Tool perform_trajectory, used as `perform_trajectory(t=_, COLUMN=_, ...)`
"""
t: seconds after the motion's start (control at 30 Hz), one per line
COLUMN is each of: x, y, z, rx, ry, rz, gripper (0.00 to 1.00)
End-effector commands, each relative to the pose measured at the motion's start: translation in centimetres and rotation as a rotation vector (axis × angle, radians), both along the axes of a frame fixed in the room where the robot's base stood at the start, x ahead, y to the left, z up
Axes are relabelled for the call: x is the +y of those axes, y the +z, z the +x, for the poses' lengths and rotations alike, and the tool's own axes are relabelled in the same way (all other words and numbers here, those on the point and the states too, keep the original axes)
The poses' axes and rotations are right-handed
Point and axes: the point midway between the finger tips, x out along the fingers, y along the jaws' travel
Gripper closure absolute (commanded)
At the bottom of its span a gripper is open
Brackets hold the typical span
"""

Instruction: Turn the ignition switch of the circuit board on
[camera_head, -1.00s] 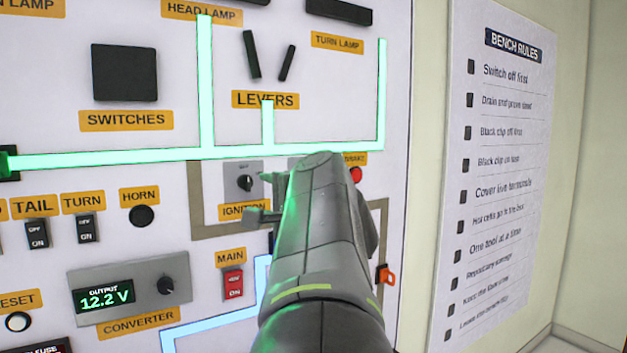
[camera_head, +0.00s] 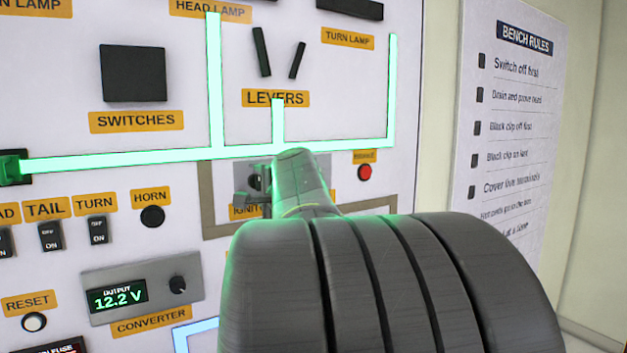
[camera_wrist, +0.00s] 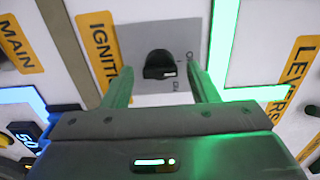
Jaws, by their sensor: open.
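The ignition switch (camera_wrist: 160,64) is a black round knob on a grey plate, next to the orange IGNITION label (camera_wrist: 100,42) in the wrist view. My gripper (camera_wrist: 159,75) is open, with one finger on each side of the knob. I cannot tell whether either finger touches it. In the head view, my gripper (camera_head: 249,196) is in front of the ignition plate (camera_head: 255,170). My gripper and arm hide most of the knob and part of its label there.
The board carries a lit green trace (camera_head: 120,161) above the ignition. A red button (camera_head: 365,172) sits to the right. The converter box (camera_head: 140,288) and the HORN button (camera_head: 153,216) are to the left. My arm covers the lower right of the board.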

Motion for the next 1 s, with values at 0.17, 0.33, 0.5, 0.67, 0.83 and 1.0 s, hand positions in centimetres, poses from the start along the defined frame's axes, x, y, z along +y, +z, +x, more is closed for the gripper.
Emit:
perform_trajectory(t=0.17, x=0.69, y=0.04, z=0.9, rx=-0.001, ry=0.001, rz=-0.001, gripper=0.47)
perform_trajectory(t=0.33, x=0.75, y=-0.02, z=1.05, rx=-0.001, ry=0.001, rz=-0.001, gripper=0.47)
perform_trajectory(t=0.5, x=0.74, y=-0.01, z=1.03, rx=-0.001, ry=0.001, rz=-0.001, gripper=0.55)
perform_trajectory(t=0.67, x=0.73, y=-0.01, z=1.01, rx=0.0, ry=0.001, rz=0.0, gripper=0.86)
perform_trajectory(t=0.83, x=0.72, y=-0.02, z=1.02, rx=0.002, ry=0.001, rz=0.002, gripper=0.88)
perform_trajectory(t=1.0, x=0.72, y=0.01, z=1.01, rx=0.02, ry=0.001, rz=0.03, gripper=0.88)
